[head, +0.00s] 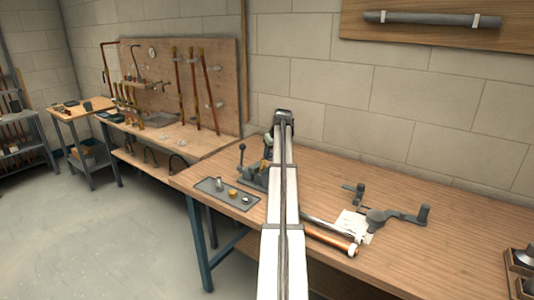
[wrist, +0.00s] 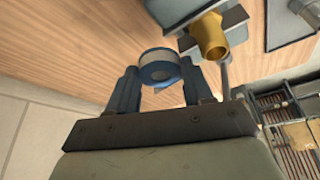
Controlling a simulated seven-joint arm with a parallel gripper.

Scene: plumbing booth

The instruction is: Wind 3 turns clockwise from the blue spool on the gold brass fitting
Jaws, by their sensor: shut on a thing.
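In the wrist view, the blue spool (wrist: 158,68) with its pale tape sits between the two fingers of my gripper (wrist: 160,78), which is shut on it. The gold brass fitting (wrist: 211,38) is just to the right of the spool, held in a grey vise (wrist: 228,22). Its open end faces the camera. The spool is apart from the fitting in the picture; any strand of tape between them cannot be made out.
A grey tray (head: 225,198) with small brass and metal parts lies at the bench's left. A copper pipe (head: 330,240), a sheet of paper (head: 355,224) and a dark grey tool (head: 395,215) lie to the right. The bench (head: 440,250) is clear between them and its right end.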

